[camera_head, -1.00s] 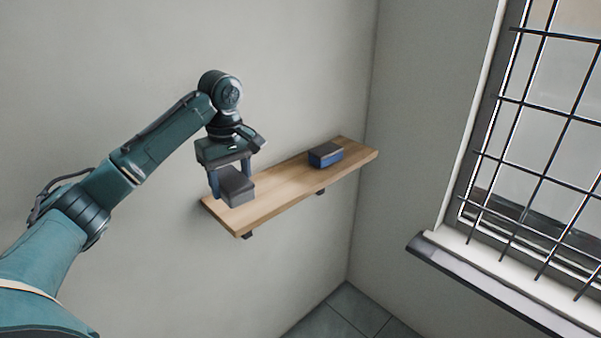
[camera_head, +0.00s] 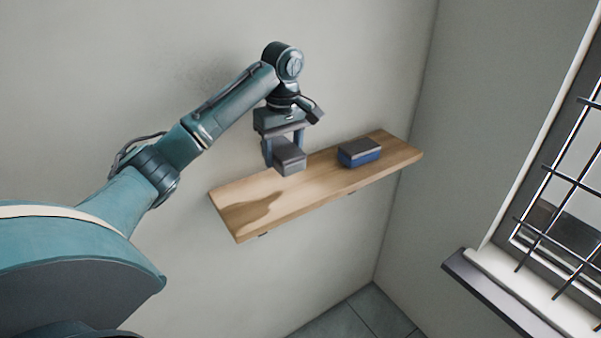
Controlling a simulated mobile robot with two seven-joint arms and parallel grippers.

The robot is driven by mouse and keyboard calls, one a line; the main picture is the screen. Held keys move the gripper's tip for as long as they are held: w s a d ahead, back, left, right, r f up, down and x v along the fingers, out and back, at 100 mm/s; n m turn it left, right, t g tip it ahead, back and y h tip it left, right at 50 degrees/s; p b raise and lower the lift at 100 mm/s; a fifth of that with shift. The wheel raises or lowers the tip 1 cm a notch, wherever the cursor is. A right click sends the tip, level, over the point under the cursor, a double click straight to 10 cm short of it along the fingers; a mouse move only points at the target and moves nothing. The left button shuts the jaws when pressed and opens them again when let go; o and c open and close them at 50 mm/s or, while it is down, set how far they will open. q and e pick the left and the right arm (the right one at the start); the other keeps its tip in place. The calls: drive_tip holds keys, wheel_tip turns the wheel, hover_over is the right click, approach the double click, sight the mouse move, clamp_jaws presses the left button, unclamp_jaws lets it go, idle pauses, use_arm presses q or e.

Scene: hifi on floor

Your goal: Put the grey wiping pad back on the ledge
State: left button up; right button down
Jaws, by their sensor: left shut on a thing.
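The grey wiping pad (camera_head: 290,158) is a small grey block with a darker top. My left gripper (camera_head: 284,150) points down and is shut on it, with a finger on each side. The pad shows in front of the middle of the wooden ledge (camera_head: 231,205). A shadow lies on the ledge to the left of the pad, and the pad appears held above the board. I cannot tell the exact gap. My right gripper is not in view.
A blue block with a dark grey top (camera_head: 359,152) sits on the ledge, right of the pad. The ledge's left part is bare. A barred window (camera_head: 570,190) with a protruding sill (camera_head: 510,300) is at the right.

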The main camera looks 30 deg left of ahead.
sight(285, 186)
use_arm(q)
wheel_tip(285, 186, down, 2)
drive_tip(key=shift+f, duration=0.15)
wheel_tip(285, 186, down, 4)
drive_tip(key=shift+r, duration=0.15)
drive_tip(key=o, duration=1.3)
drive_tip(key=shift+f, duration=0.2)
